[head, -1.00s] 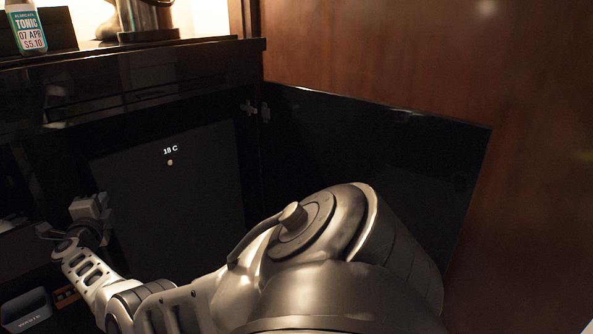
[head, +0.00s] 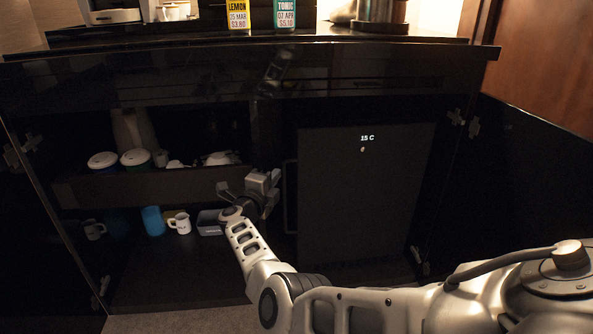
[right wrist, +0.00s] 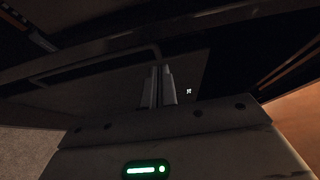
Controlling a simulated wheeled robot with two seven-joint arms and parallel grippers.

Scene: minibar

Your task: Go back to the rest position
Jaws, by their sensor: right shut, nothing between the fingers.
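My right gripper (head: 250,193) is in front of the open cabinet, left of the dark fridge door (head: 365,205) with its lit temperature display. It is shut and empty. In the right wrist view its two fingers (right wrist: 159,86) stand close together with nothing between them. My right arm reaches in from the lower right of the head view. My left gripper is not in view.
An open door (head: 540,165) stands at the right. The left compartment has a drawer (head: 150,187) with white-lidded containers, and below it a blue cup (head: 153,221), a white mug (head: 181,223) and a grey bin (head: 209,223). Lemon (head: 238,16) and tonic (head: 285,16) bottles stand on the counter.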

